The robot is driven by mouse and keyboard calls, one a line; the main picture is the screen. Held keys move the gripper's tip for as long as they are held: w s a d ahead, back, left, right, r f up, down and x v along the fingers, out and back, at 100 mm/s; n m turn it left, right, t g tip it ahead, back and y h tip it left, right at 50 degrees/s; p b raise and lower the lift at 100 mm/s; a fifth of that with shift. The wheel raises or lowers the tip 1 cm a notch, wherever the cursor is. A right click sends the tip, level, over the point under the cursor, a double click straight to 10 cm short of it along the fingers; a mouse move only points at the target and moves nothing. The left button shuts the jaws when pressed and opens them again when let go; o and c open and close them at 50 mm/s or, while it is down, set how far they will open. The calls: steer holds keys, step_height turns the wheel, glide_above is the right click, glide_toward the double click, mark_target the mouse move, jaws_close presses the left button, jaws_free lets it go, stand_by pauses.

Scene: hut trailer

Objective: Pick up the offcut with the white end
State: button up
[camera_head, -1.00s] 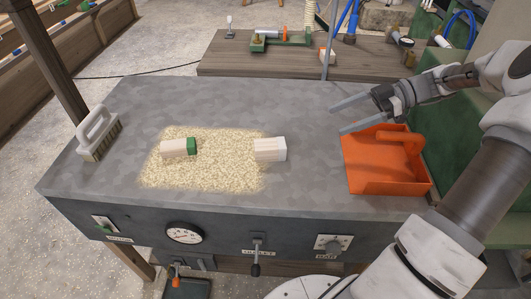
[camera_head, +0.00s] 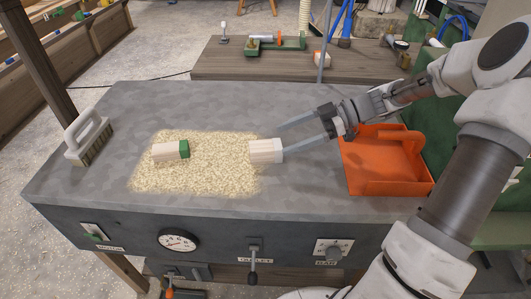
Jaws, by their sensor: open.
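The offcut with the white end (camera_head: 264,151) is a short pale block lying at the right edge of the sawdust patch, its white end facing right. A second offcut with a green end (camera_head: 170,150) lies to its left on the sawdust. My gripper (camera_head: 281,140) is open and empty, its two fingers pointing left. The far finger is behind and above the white-ended offcut in the picture. The near fingertip appears right at its white end; whether it touches, I cannot tell.
The sawdust patch (camera_head: 205,176) lies on the grey bench top (camera_head: 110,115). An orange dustpan (camera_head: 390,186) sits at the right, under my arm. A brush (camera_head: 88,140) stands at the left. The back of the bench top is clear.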

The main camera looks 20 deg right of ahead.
mark_target(267, 145)
steer(key=b+x, duration=0.1)
steer(key=x, duration=0.3)
steer(key=shift+w+a+f, duration=0.1)
jaws_close()
